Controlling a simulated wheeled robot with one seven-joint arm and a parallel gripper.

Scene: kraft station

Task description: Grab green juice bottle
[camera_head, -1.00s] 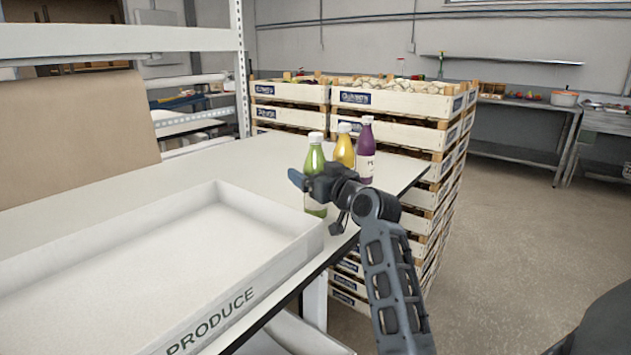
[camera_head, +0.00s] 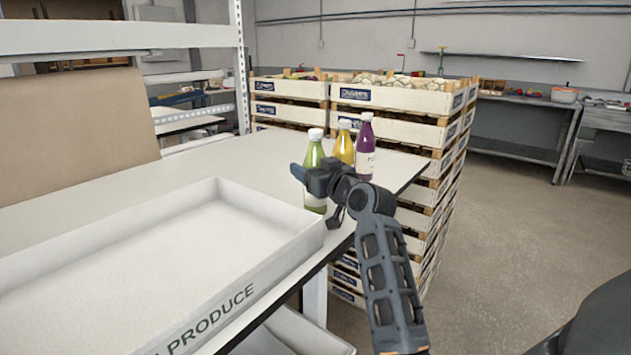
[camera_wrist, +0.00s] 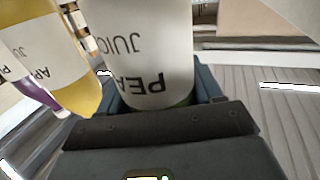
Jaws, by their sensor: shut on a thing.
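The green juice bottle (camera_head: 313,156) with a white cap stands upright near the table's right end. My gripper (camera_head: 309,178) is at the bottle's side and partly covers its middle. In the wrist view the bottle's white label (camera_wrist: 150,45) fills the space between the jaws, and my gripper (camera_wrist: 155,100) is shut on it. A yellow juice bottle (camera_head: 344,143) and a purple juice bottle (camera_head: 365,148) stand close by to the right and behind. The yellow one (camera_wrist: 62,55) also shows at the left of the wrist view.
A white produce tray (camera_head: 240,290) lies on the white table (camera_head: 200,160) left of the bottles. Stacked wooden crates (camera_head: 400,100) stand just behind the table's right end. A shelf upright (camera_head: 240,70) rises at the back left.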

